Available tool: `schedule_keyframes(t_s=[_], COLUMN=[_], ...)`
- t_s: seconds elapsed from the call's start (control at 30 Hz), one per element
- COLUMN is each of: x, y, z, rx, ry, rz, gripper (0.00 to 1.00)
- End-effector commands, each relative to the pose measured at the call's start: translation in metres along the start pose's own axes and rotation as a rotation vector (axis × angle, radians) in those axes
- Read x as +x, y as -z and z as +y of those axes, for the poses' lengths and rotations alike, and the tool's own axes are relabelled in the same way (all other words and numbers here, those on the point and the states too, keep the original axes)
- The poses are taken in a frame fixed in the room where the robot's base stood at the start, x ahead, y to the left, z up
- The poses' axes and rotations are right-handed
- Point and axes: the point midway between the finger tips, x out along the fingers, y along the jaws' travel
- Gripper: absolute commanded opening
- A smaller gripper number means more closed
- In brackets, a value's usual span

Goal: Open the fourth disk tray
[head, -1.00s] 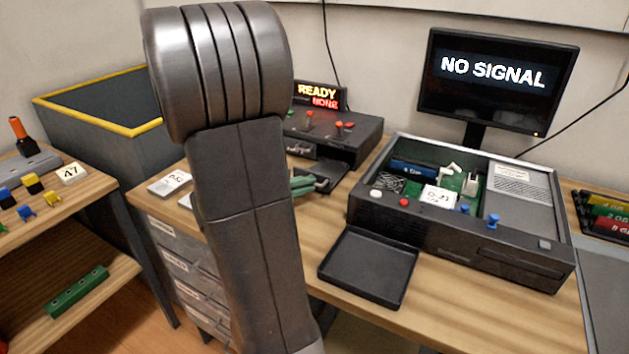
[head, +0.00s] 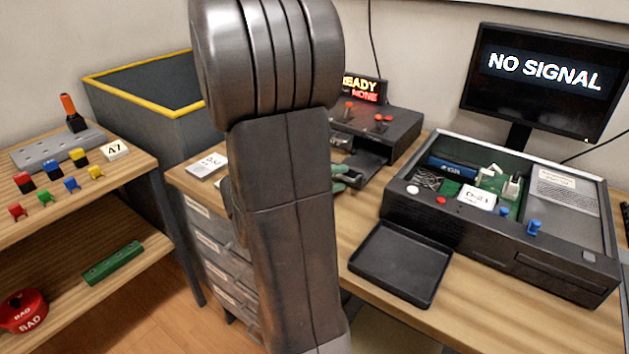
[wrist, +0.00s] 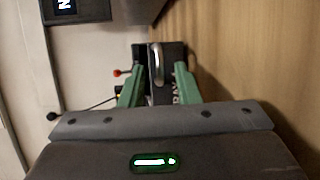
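A dark disk unit (head: 395,132) with red-tipped levers stands at the back of the desk. A dark flat part (head: 369,166), apparently a tray, juts from its front. My gripper (wrist: 160,85) has green fingers, set apart at either side of a dark front with an upright silver handle (wrist: 157,62). Letters like "BAY" show beside that handle; the number cannot be read. I see no clear contact of the fingers with the handle. In the head view my arm hides most of my gripper; only green finger parts show near the unit.
A READY/NONE display (head: 362,88) stands behind the unit. An open computer case (head: 560,262) and an empty black tray (head: 400,263) are to the right, below a NO SIGNAL monitor (head: 545,75). A shelf (head: 120,205) and a yellow-rimmed bin (head: 150,108) are at the left.

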Motion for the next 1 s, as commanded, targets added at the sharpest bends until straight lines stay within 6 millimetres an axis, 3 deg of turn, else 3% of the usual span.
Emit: schedule_keyframes(t_s=[1.0], x=[-0.126], y=[0.001], z=[0.000], rx=[-0.001], ry=[-0.001], rz=[0.005], gripper=[0.29])
